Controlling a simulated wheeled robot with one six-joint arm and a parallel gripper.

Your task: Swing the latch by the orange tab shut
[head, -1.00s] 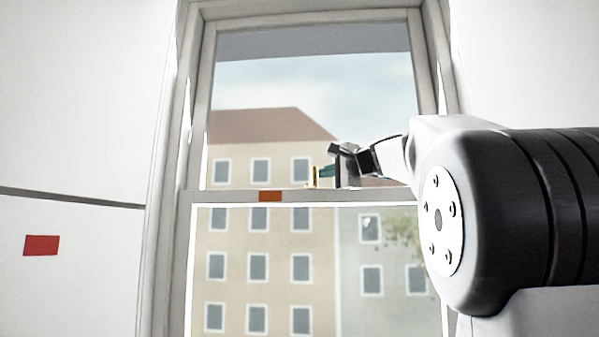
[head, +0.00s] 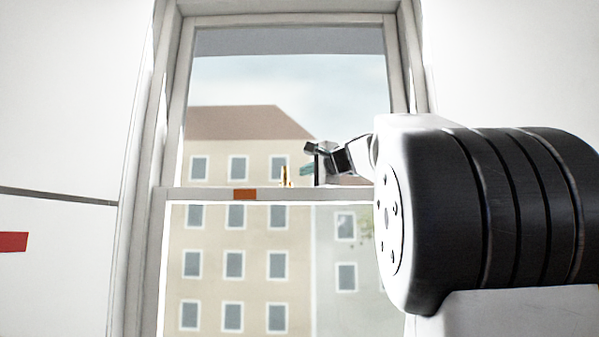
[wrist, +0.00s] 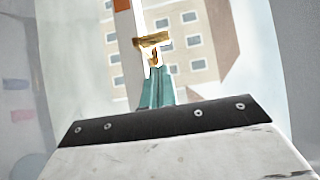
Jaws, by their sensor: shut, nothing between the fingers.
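The brass latch (head: 286,177) stands up on the window's middle rail, right of the orange tab (head: 245,194) on the rail's face. In the wrist view the latch (wrist: 153,40) shows as a brass crosspiece with a stem just beyond my fingertips, and the orange tab (wrist: 123,5) is cut by the top edge. My gripper (head: 304,170) has teal fingers, shut and empty, just right of the latch. In the wrist view the gripper (wrist: 156,72) points at the latch's lower part; whether it touches I cannot tell.
The window's middle rail (head: 215,193) runs across between the side frames. Large glass panes lie above and below it. A red patch (head: 12,242) marks the left wall. My arm hides the rail's right end.

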